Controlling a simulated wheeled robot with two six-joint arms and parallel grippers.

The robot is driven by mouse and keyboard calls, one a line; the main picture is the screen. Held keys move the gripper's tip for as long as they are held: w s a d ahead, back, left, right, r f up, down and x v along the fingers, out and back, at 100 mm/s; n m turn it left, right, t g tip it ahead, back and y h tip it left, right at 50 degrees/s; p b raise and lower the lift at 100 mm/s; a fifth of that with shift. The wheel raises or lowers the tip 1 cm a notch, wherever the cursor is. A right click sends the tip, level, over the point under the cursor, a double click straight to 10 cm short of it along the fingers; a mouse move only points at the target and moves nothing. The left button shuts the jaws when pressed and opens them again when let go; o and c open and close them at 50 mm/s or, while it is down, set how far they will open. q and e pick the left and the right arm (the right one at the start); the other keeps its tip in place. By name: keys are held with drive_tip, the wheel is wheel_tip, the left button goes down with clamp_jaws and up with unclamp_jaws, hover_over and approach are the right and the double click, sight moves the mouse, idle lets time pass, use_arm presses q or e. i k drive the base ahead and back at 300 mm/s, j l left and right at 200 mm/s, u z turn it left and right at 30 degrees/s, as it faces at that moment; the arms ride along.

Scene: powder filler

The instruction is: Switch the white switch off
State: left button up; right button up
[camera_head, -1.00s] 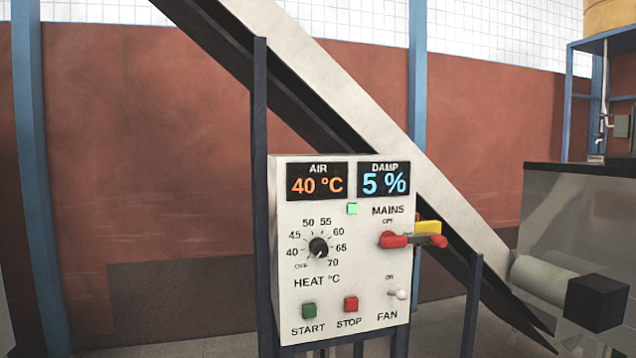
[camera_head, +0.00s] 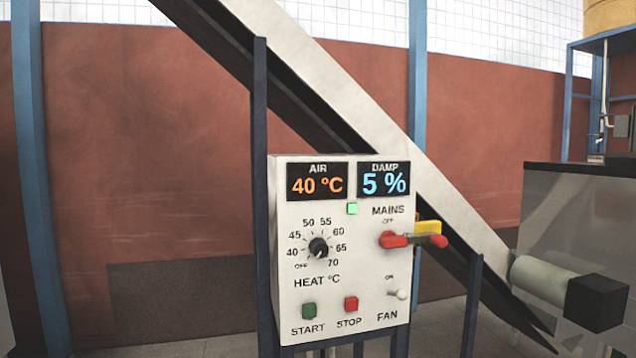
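A small white toggle switch (camera_head: 398,294) is at the lower right of the control panel (camera_head: 340,255), above the label FAN. The word ON is printed above it. Its lever is small, and I cannot tell for sure which way it is tipped. Neither of my grippers is in the head view.
The panel also has a red MAINS handle (camera_head: 394,240), a black HEAT knob (camera_head: 319,248), a green START button (camera_head: 309,311) and a red STOP button (camera_head: 351,304). Displays read 40 °C and 5 %. A sloping chute (camera_head: 330,90) passes behind; a grey machine (camera_head: 575,220) stands right.

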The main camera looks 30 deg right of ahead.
sight(401, 293)
drive_tip(key=k+l+z, duration=0.15)
drive_tip(key=z, duration=1.3)
